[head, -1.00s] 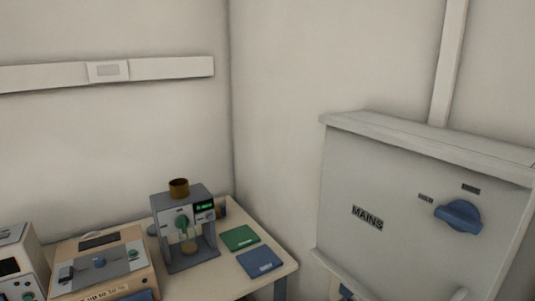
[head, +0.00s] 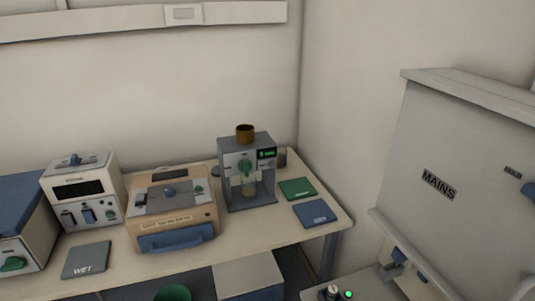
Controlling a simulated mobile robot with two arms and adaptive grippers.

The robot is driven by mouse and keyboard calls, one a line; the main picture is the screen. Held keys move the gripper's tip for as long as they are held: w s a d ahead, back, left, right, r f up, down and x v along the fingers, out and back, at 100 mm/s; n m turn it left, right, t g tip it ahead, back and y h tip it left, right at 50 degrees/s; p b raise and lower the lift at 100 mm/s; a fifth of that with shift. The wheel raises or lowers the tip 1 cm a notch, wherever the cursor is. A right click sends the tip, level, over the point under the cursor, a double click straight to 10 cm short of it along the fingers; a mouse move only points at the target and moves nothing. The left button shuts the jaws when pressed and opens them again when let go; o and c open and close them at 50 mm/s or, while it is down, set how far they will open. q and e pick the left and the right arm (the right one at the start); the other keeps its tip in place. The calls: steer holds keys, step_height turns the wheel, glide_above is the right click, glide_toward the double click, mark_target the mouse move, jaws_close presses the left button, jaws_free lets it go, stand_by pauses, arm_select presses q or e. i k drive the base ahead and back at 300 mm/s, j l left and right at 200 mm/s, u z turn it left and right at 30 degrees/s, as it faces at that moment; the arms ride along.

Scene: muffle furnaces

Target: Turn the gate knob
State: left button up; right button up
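A grey machine (head: 229,190) with a brown cup-like hopper (head: 245,133) on top stands at the right part of the bench, near the room corner. A green knob (head: 245,166) is on its front, above a small clear vessel (head: 248,187). A lit green display (head: 266,153) is to the right of the knob. I cannot read a "gate" label on any knob. Neither of my grippers is in view.
The bench (head: 330,216) also holds a tan box (head: 172,222), a white instrument (head: 83,182), a WET card (head: 86,260), a green card (head: 297,188) and a blue card (head: 315,212).

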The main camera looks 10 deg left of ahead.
mark_target(245, 166)
steer(key=i+j+z, duration=0.15)
steer(key=j, duration=0.25)
steer(key=i+j+z, duration=0.2)
steer(key=j, duration=0.25)
steer(key=j+z, duration=0.15)
steer(key=j, duration=0.25)
